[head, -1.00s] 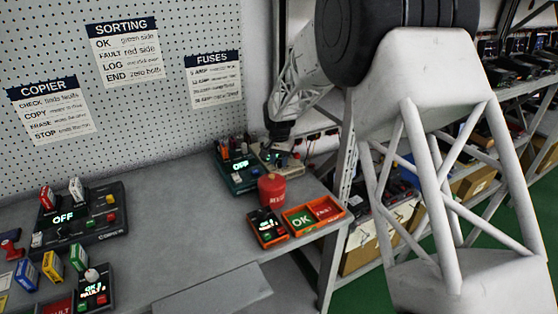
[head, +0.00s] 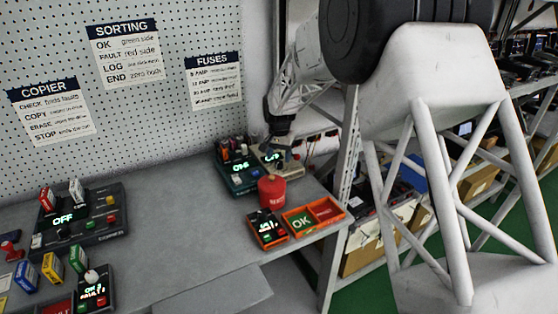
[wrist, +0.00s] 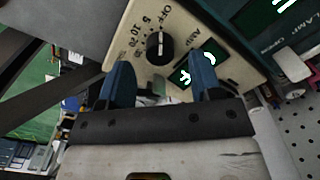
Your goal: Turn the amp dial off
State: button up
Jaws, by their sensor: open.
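The amp dial is a black knob (wrist: 159,48) on a beige panel (wrist: 131,58), seen in the wrist view. Markings OFF, 5, 10 and 20 run around its left and upper side. A small green-lit display marked AMP sits to its right; its reading is too blurred to tell. My gripper (wrist: 162,85) is open, its two blue fingers apart just below the dial in the picture, with nothing between them. In the head view my gripper (head: 277,140) is at the beige unit (head: 291,166) at the back of the bench, and the dial is hidden or too small to tell.
A dark green unit with a lit display (head: 240,170) stands directly left of the beige one. In front are a red canister (head: 272,191), a small counter box (head: 267,229) and an orange OK/fault tray (head: 345,213). The bench middle is clear.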

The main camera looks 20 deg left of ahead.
aim_at(280, 163)
jog(key=shift+r, duration=2.55)
jog(key=shift+d, duration=0.1)
jog(key=shift+d+r, duration=0.2)
jog(key=s+d+r, duration=0.5)
jog(key=s+d, duration=0.1)
jog(key=d, duration=0.3)
jog(key=s+d+r+t, duration=0.1)
jog(key=s+d+r, duration=0.45)
jog(key=d, duration=0.45)
jog(key=s+d+r, duration=0.5)
jog(key=s+d, duration=0.2)
jog(key=d, duration=0.2)
jog(key=s+d+f, duration=0.1)
jog(key=s+d, duration=0.4)
jog(key=s, duration=0.4)
jog(key=s+d+f+t, duration=0.1)
jog(key=s+d, duration=0.5)
jog(key=s, duration=0.4)
jog(key=s+d+f, duration=0.1)
jog(key=s+d, duration=0.4)
jog(key=s, duration=0.5)
jog(key=shift+s+d+t, duration=0.2)
jog(key=shift+d+t, duration=0.1)
